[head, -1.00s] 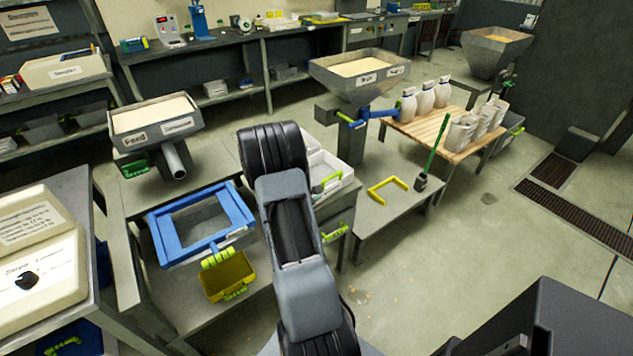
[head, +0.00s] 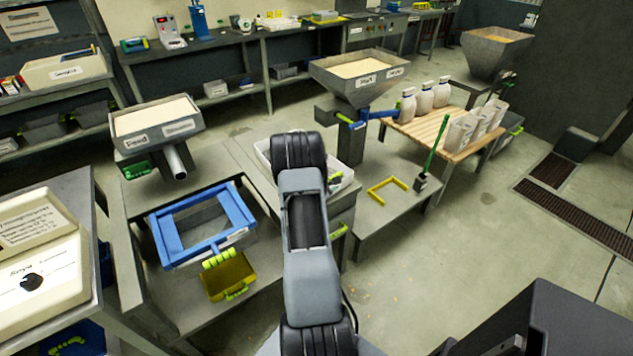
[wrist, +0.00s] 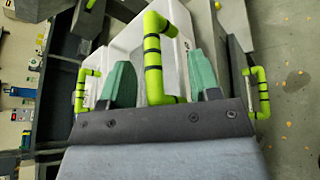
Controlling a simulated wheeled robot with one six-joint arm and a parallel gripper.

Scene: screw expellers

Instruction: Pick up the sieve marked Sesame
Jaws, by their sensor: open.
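No label reading Sesame can be made out in either view, so I cannot tell which thing is the marked sieve. In the wrist view my gripper (wrist: 164,72) is open, with its two green fingers apart. A lime handle with black bands (wrist: 153,62) shows between the fingers, on a white box-like thing (wrist: 128,40). I cannot tell whether the fingers touch it. In the head view a white bin (head: 263,151) is partly hidden behind my arm, which also hides my gripper. A blue-framed thing (head: 165,237) with a lime handle (head: 219,259) sits left of my arm.
Two more lime handles flank the gripper in the wrist view, left (wrist: 82,90) and right (wrist: 262,94). A yellow bin (head: 229,277) is below the blue frame. A yellow bracket (head: 376,197) and green-handled brush (head: 431,150) are on the right. The floor at right is mostly clear.

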